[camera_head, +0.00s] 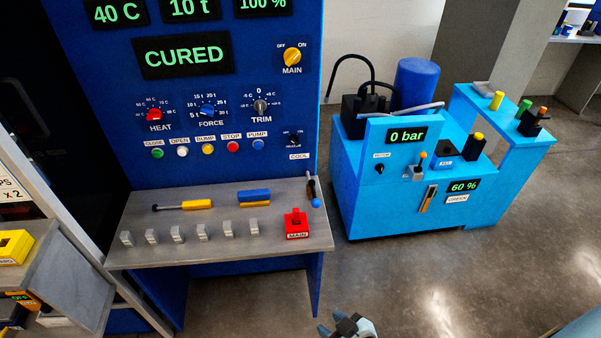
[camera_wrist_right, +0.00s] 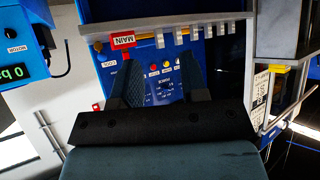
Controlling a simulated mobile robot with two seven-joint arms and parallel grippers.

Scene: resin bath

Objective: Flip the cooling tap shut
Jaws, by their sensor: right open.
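A small tap-like lever (camera_head: 312,190) with a dark stem and a blue end stands at the right end of the press's grey shelf, near the COOL label (camera_head: 299,157). I take it for the cooling tap; its exact position is too small to tell. The COOL label also shows in the right wrist view (camera_wrist_right: 111,63). My right gripper (camera_head: 347,325) is at the bottom edge of the head view, in front of and below the shelf, apart from the lever. In the right wrist view its two dark fingers (camera_wrist_right: 160,78) are spread and empty. My left gripper is out of view.
The grey shelf (camera_head: 226,226) carries a red MAIN switch (camera_head: 296,224), several grey switches, and yellow-handled and blue tools. A light-blue machine (camera_head: 372,212) stands to the right. Open floor (camera_head: 430,285) lies in front of it. Yellow items sit at far left.

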